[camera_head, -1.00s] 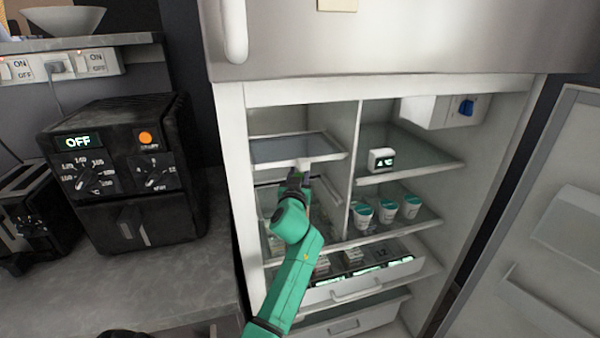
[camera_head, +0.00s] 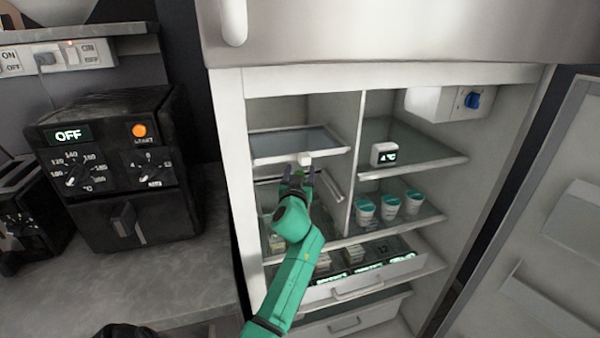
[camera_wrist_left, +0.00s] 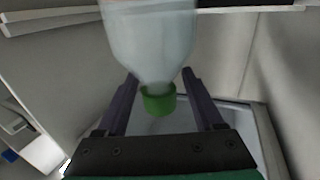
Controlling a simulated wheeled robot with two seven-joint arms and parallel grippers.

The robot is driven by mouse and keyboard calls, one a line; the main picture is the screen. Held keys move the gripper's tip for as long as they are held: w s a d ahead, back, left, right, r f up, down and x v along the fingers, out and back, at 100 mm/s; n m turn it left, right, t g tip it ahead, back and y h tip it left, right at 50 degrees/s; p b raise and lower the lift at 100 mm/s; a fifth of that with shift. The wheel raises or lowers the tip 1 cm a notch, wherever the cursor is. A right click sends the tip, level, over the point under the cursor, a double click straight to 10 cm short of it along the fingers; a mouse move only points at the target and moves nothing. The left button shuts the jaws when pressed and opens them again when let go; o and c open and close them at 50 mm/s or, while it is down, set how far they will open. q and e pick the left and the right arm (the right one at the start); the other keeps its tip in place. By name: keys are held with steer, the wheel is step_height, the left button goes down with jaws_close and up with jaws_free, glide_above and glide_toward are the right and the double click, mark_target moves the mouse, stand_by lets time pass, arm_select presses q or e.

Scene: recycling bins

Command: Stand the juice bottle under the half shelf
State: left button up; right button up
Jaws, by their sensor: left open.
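The juice bottle (camera_wrist_left: 153,45), clear and pale with a green cap (camera_wrist_left: 158,99), shows in the left wrist view, which looks upside down. The bottle appears upright, cap up, between the spread fingers of my left gripper (camera_wrist_left: 160,76). In the head view my left gripper (camera_head: 298,176) is in the fridge's left bay, just below the front edge of the half shelf (camera_head: 295,143). The bottle is mostly hidden there behind the gripper and arm, and its base does not show. The left gripper is open; I cannot tell whether a finger touches the bottle. My right gripper is not in view.
A white divider (camera_head: 355,165) bounds the bay on the right. Beyond it are a small temperature display (camera_head: 384,154) and several lidded cups (camera_head: 389,206). A labelled drawer (camera_head: 360,278) lies below. The fridge door (camera_head: 550,220) stands open at right.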

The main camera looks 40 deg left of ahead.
arm_select(q)
steer(key=shift+s+d+f, duration=0.1)
steer(key=shift+s+d, duration=0.15)
steer(key=b+v, duration=0.1)
steer(key=v, duration=1)
steer(key=shift+s, duration=0.2)
